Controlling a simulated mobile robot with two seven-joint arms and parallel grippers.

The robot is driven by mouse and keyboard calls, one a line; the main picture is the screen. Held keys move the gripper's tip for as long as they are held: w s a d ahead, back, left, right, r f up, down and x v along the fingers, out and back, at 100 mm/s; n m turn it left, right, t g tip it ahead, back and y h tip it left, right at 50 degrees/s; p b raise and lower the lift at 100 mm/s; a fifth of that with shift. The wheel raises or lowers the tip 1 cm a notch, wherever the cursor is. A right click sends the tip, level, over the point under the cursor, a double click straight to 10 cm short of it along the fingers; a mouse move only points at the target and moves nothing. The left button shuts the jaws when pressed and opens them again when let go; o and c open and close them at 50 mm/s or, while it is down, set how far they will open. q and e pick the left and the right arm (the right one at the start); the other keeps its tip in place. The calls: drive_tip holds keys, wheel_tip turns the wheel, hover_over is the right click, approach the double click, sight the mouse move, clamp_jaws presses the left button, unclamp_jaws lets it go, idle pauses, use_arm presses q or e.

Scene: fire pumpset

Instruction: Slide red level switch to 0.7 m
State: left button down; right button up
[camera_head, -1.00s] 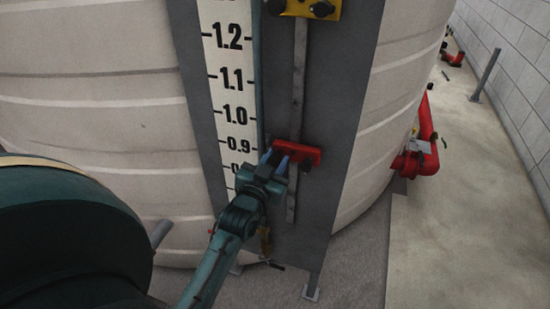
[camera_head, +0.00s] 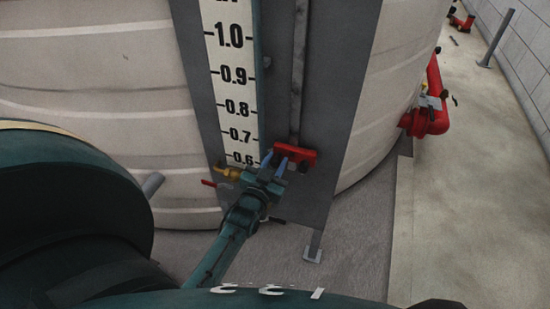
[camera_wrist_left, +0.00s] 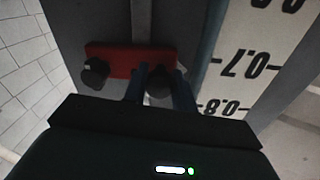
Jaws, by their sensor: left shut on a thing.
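The red level switch (camera_head: 292,155) sits on a vertical rail on the grey panel, right of the white level scale (camera_head: 226,75). In the head view it is between the 0.6 and 0.7 marks. In the wrist view, which is upside down, the red switch (camera_wrist_left: 112,60) looks about level with 0.7; the angle makes the exact height uncertain. My left gripper (camera_head: 274,161) is shut on the switch's dark knob (camera_wrist_left: 160,80), with a blue finger on each side. The other knob (camera_head: 303,167) is free. My right gripper is not in view.
The rail (camera_head: 299,70) runs up the panel above the switch. A small yellow valve with a red handle (camera_head: 226,172) is left of my gripper. A large cream tank (camera_head: 90,110) stands behind. Red pipework (camera_head: 430,112) is at right beside open concrete floor.

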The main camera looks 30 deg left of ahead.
use_arm(q)
drive_tip(key=shift+f, duration=0.25)
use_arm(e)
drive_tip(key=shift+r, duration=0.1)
use_arm(q)
drive_tip(key=c, duration=1.1)
unclamp_jaws()
drive_tip(key=shift+c, duration=0.2)
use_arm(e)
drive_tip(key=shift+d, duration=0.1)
